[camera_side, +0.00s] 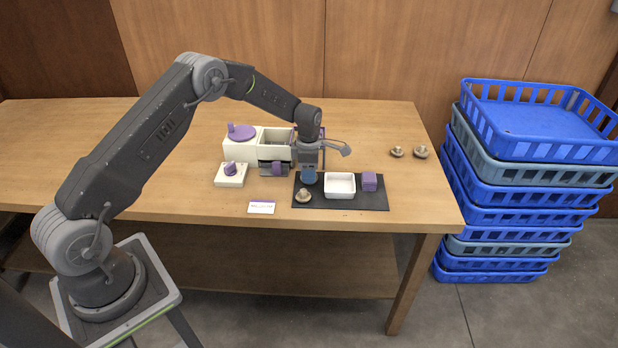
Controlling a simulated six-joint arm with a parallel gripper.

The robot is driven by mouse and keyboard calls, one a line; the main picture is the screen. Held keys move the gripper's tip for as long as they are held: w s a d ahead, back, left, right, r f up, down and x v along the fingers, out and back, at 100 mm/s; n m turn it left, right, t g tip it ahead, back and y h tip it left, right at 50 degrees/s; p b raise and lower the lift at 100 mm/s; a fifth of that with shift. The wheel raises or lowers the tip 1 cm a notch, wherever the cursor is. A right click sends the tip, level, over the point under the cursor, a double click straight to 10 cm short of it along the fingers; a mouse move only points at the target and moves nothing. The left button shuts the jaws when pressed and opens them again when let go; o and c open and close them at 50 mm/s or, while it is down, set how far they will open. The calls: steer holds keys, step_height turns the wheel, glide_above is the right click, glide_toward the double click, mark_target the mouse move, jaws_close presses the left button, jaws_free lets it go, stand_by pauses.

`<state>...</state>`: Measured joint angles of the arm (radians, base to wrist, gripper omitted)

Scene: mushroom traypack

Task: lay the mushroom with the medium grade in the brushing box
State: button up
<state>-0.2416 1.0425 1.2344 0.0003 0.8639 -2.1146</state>
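My gripper (309,180) points down over the dark mat (372,202), with blue at its fingertips; whether it is open or shut does not show at this size. A brownish mushroom (303,196) lies on the mat just in front of the gripper, apparently apart from it. Two more mushrooms lie on the bare table at the right: one on the left (397,152) and a slightly bigger one (420,152). A cream box (240,151) with a purple round top and an open-topped compartment (270,153) stands behind left of the gripper. I cannot tell which part is the brushing box.
A white tray (340,194) and a purple block (369,182) sit on the mat. A small cream unit with a purple knob (231,173) and a printed card (261,207) are at the left. Blue and grey crates (530,150) are stacked right of the table. The table's far left is clear.

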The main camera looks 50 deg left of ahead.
steer(key=c, duration=0.7)
steer(key=shift+c, duration=0.2)
